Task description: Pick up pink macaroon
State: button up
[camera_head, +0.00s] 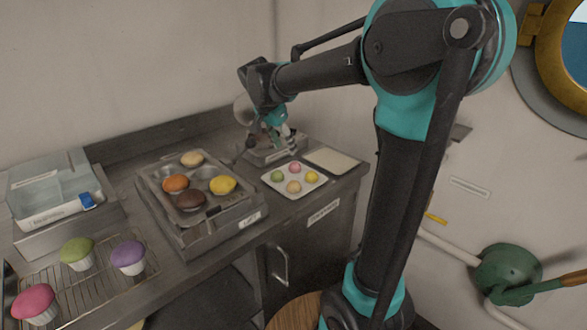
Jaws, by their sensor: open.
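A pink macaroon (295,167) sits on a small white square plate (299,190) on the steel counter. It is the farthest of the macaroons there, with a green one (278,178), a yellow one (312,177) and an orange one (294,187) around it. My gripper (271,146) is above the back of the counter, behind and to the left of the pink macaroon and apart from it. It is small in the picture and partly mixed with the clutter behind it. It is open and I see nothing held in it.
Left of the plate is a metal muffin tray (239,205) with several baked rounds. Farther left, frosted cupcakes stand on a wire rack (93,291), near a clear-topped box (45,190). A pale flat board (332,160) lies right of the plate. The wall closes off the back.

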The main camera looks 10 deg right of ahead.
aim_at(293, 164)
jog(key=x, duration=0.5)
jog(key=shift+f, duration=0.15)
jog(key=shift+w+x, duration=0.15)
jog(key=shift+x, duration=1.15)
jog(key=shift+w+x, duration=0.15)
jog(key=shift+x, duration=1.15)
jog(key=shift+d, duration=0.15)
jog(key=c, duration=0.6)
